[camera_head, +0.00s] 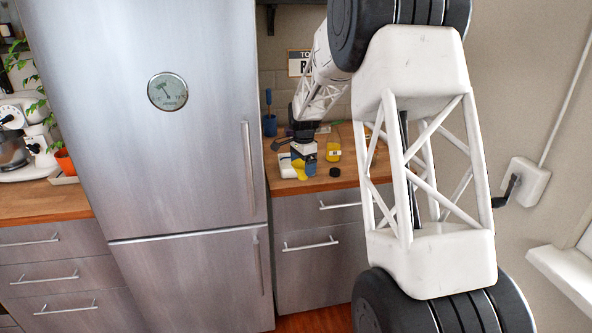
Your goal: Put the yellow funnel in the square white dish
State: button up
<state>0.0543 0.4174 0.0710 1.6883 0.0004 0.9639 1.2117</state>
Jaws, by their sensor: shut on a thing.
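The yellow funnel (299,169) is small in the head view, at the lower end of my gripper (305,161) above the wooden counter. My gripper points down and is shut on the funnel. The square white dish (286,166) is just left of and partly behind the funnel and gripper. The funnel overlaps the dish's right side in this view. I cannot tell whether the funnel touches the dish or is above it.
A yellow jar (333,149) stands right of the gripper, with a black round object (335,172) near the counter's front edge. A blue holder (270,125) stands at the back left. The tall steel fridge (165,170) borders the counter's left side.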

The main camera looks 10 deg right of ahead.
jog(key=shift+w+d+f, duration=0.15)
jog(key=shift+w+f, duration=0.1)
jog(key=shift+w, duration=2.4)
jog(key=shift+w+d+f, duration=0.15)
jog(key=shift+w+f, duration=0.1)
jog(key=shift+w, duration=2.45)
jog(key=shift+w+d+f, duration=0.15)
jog(key=shift+w+f, duration=0.1)
jog(key=shift+w, duration=2.4)
jog(key=shift+f, duration=1.75)
jog(key=shift+f, duration=0.1)
jog(key=o, duration=0.7)
notch_tip(320, 180, up, 12)
